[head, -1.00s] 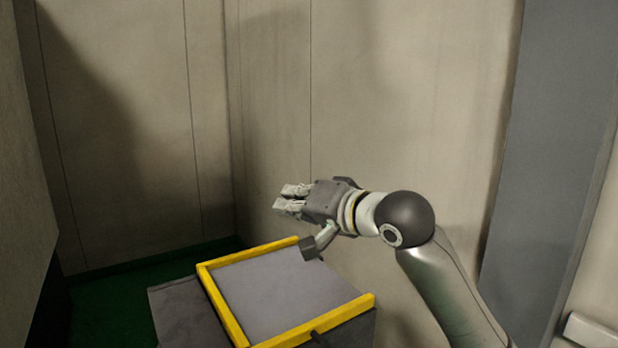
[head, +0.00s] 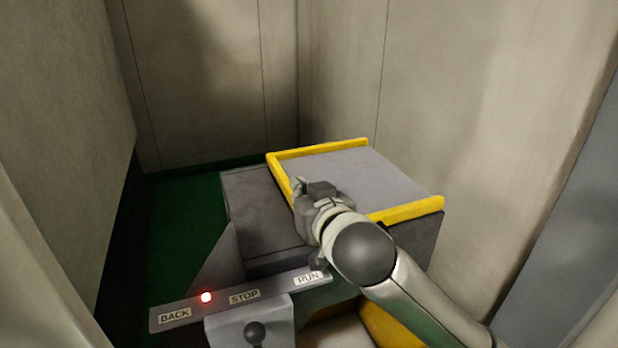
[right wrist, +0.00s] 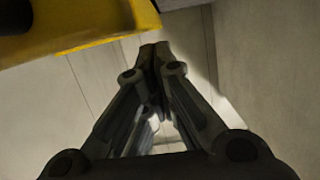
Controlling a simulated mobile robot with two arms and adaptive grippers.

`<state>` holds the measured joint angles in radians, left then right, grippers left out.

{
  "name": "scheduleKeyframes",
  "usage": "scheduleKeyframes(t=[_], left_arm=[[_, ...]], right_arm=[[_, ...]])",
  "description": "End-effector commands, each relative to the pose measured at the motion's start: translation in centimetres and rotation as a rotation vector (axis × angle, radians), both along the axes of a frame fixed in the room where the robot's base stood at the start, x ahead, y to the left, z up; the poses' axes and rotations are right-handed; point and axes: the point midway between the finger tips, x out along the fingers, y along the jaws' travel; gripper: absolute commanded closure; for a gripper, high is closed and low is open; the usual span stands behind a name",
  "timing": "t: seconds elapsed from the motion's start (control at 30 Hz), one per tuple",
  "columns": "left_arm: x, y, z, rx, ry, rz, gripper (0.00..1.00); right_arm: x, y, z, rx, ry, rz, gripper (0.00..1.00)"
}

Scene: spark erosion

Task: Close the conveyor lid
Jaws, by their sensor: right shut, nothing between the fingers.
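The conveyor unit is a dark grey box (head: 262,215) with a flat grey panel (head: 350,178) on top, edged by yellow strips (head: 412,210). I take this panel for the lid; I cannot tell whether it is fully closed. My right gripper (head: 300,186) is shut and empty. In the head view it overlaps the panel's near-left yellow edge; contact is unclear. The right wrist view shows its fingers (right wrist: 155,52) together, with a yellow edge (right wrist: 85,25) at upper left, apart from the fingertips in the picture. My left gripper is out of view.
A control bar (head: 215,300) marked BACK, STOP and RUN lies in front of the box. Plain walls (head: 470,100) close in behind and right. Green floor (head: 180,225) shows at left.

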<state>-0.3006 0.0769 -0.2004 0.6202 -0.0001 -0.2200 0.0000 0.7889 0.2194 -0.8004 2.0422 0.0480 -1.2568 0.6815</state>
Motion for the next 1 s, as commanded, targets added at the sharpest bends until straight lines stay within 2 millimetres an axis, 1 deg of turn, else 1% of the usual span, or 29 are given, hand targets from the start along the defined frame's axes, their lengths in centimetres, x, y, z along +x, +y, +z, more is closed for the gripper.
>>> scheduleKeyframes(t=[0.03, 0.2, 0.7, 0.87, 0.97, 1.0], left_arm=[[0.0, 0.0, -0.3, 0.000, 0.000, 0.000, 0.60], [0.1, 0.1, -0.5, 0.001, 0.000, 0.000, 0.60], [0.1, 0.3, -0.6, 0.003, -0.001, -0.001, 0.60], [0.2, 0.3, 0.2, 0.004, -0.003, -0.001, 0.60], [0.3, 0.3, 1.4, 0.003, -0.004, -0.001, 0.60], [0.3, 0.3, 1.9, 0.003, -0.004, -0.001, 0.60]], right_arm=[[-0.1, 0.1, -0.6, -0.012, -0.004, 0.001, 1.00], [-0.1, 0.3, -1.4, -0.041, -0.016, 0.001, 1.00], [-0.2, 0.3, -2.0, -0.053, -0.009, 0.001, 1.00], [0.1, 0.2, -1.3, -0.053, -0.007, 0.001, 1.00], [0.7, 0.0, -0.1, -0.051, -0.009, 0.000, 1.00], [1.0, -0.1, 0.6, -0.051, -0.012, -0.001, 1.00]])
